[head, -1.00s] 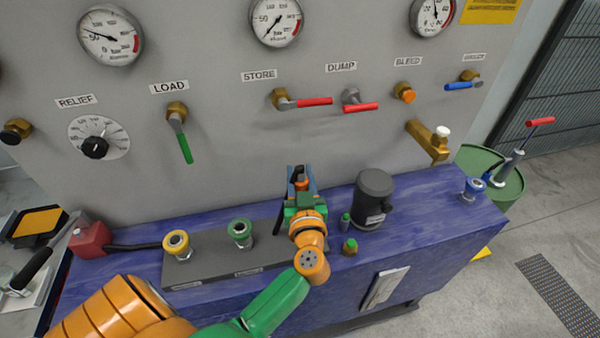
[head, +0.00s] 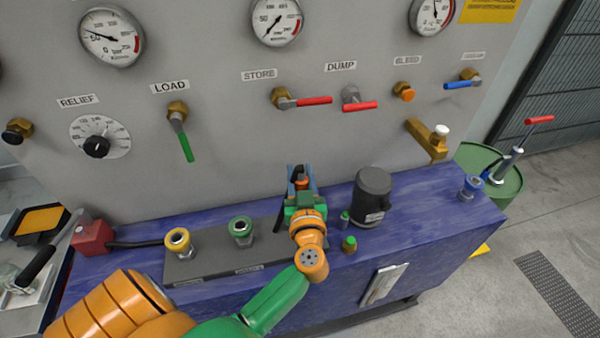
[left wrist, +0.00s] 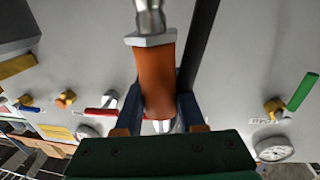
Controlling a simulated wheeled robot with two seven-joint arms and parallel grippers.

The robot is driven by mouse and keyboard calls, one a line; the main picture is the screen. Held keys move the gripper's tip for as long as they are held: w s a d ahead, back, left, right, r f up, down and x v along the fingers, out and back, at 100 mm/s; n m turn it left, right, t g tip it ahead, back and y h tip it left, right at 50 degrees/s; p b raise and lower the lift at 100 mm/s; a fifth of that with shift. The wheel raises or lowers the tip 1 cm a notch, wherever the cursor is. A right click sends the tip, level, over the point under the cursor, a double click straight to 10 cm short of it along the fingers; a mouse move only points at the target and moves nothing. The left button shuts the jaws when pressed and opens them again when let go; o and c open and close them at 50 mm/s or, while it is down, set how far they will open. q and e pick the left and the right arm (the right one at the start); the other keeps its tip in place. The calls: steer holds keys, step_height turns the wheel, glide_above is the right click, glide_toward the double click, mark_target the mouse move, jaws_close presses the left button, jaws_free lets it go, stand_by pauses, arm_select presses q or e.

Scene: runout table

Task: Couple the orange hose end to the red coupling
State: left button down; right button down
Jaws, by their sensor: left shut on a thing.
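My left gripper (head: 300,178) has its blue fingers closed around the orange hose end (left wrist: 156,75), in front of the panel. A little of the orange hose end (head: 302,183) also shows between the fingers in the head view. In the left wrist view a pale hex collar and a shiny metal fitting (left wrist: 150,18) lie in line with the orange sleeve at the top edge. I cannot tell whether that fitting belongs to the hose end or to a coupling. No red coupling can be made out; my gripper and arm hide part of the grey block. My right gripper is out of view.
A yellow coupling (head: 178,241) and a green coupling (head: 241,230) stand on the grey block (head: 207,263). A dark cylinder (head: 372,196) and small green-topped parts are right of my gripper. A blue-ringed fitting (head: 472,188) stands at the bench's right end. Valve levers project from the panel.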

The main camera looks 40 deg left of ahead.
mark_target(300, 188)
arm_select(q)
steer(key=shift+f+b, duration=1.3)
steer(key=shift+f, duration=1.05)
steer(key=shift+c, duration=2.2)
jaws_free()
steer(key=v, duration=0.7)
steer(key=shift+b, duration=0.45)
